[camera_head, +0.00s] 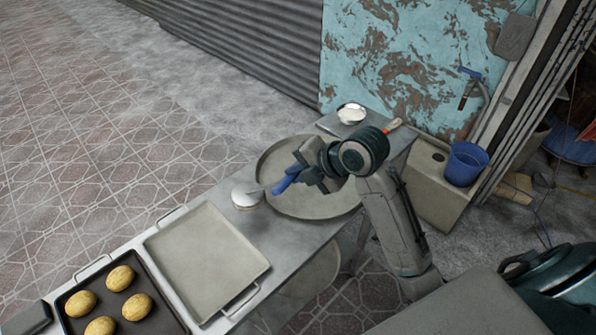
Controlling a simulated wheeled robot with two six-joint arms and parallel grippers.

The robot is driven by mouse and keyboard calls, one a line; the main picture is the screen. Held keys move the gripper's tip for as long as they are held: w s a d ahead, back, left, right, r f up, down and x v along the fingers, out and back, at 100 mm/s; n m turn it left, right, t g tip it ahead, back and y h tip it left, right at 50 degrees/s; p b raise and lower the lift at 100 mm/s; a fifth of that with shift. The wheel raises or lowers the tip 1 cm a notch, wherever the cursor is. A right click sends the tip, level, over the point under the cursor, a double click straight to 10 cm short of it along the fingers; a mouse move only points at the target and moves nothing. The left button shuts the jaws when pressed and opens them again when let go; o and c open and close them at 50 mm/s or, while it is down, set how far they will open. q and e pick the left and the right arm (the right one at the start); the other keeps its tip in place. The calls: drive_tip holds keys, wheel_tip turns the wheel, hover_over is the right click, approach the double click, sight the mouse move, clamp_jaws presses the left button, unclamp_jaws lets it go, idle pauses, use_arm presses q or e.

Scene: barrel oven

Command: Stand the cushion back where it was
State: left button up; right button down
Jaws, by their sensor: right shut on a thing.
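The cushion (245,196), a round, pale, domed pad, is at the far edge of the metal table, left of the large round tray. A blue, handle-like piece (287,179) points from it towards my right gripper. My right gripper (298,178) is above the round tray and shut on this blue piece, which seems to be the cushion's handle. The join is too small to make out clearly. I cannot tell whether the pad touches the table. My left gripper is not in view.
The large round tray (318,206) is empty under my right gripper. An empty rectangular tray (205,262) and a dark tray with several round golden pieces (120,278) are at lower left. A small bowl (351,113) is behind; a blue bucket (466,162) stands right.

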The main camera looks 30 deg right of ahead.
wheel_tip(320, 180, down, 7)
drive_tip(key=b, duration=0.5)
drive_tip(key=shift+w, duration=0.2)
drive_tip(key=shift+f, duration=0.1)
drive_tip(key=c, duration=1)
unclamp_jaws()
drive_tip(key=shift+d, duration=0.1)
